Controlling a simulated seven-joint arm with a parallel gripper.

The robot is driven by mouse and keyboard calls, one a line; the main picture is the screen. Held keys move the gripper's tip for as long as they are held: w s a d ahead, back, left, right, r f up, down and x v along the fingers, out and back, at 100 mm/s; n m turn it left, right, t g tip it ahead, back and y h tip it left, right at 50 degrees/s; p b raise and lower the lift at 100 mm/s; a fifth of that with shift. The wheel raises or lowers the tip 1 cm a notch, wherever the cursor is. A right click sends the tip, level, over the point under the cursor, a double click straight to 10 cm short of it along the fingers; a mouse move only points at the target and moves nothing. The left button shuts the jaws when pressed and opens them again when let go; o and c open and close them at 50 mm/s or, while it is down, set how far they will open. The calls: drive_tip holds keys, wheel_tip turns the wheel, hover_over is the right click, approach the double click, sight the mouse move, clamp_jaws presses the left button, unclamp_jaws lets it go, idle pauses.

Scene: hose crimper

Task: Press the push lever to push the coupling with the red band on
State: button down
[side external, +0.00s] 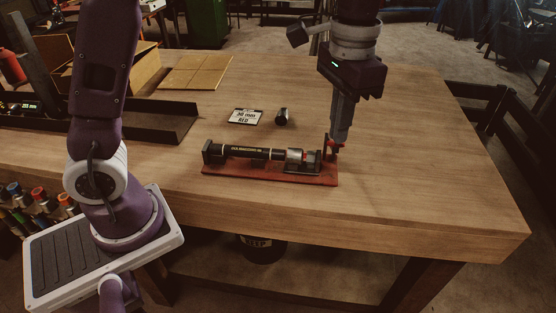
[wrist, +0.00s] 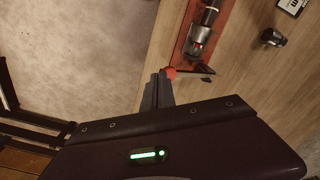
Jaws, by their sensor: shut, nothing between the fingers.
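The crimper's red base (side external: 268,173) lies on the wooden bench, with a black hose (side external: 245,152) along it. The coupling (side external: 294,156), silver with a red band, sits at the hose's right end; it also shows in the wrist view (wrist: 197,42). The push lever (side external: 328,150) stands dark and upright at the base's right end, with a red part near its top. In the wrist view the lever (wrist: 190,71) shows a red knob beside my fingertips. My gripper (side external: 336,143) is shut and empty, pointing down at the lever; whether it touches is hard to tell.
A label card (side external: 245,117) reading "38 mm RED" and a small dark cylindrical fitting (side external: 282,116) lie behind the crimper. A black tray (side external: 150,122) is at the left. The bench (side external: 430,170) is clear to the right.

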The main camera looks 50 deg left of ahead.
sight(336, 147)
drive_tip(key=shift+a+f, duration=0.1)
drive_tip(key=shift+f, duration=3.65)
drive_tip(key=shift+r, duration=0.1)
wheel_tip(336, 147, up, 12)
drive_tip(key=shift+r, duration=0.45)
drive_tip(key=s+a+r+n+t, duration=0.1)
drive_tip(key=s+a+r+t, duration=0.3)
drive_tip(key=s, duration=0.6)
drive_tip(key=s+a+f+n, duration=0.1)
drive_tip(key=s+a+f, duration=0.1)
drive_tip(key=s, duration=0.3)
drive_tip(key=s+a+f+n+t, duration=0.1)
drive_tip(key=s+a+f, duration=0.1)
drive_tip(key=s+f, duration=0.2)
drive_tip(key=shift+s+a+t, duration=0.3)
drive_tip(key=shift+s+a, duration=0.05)
drive_tip(key=shift+s, duration=0.7)
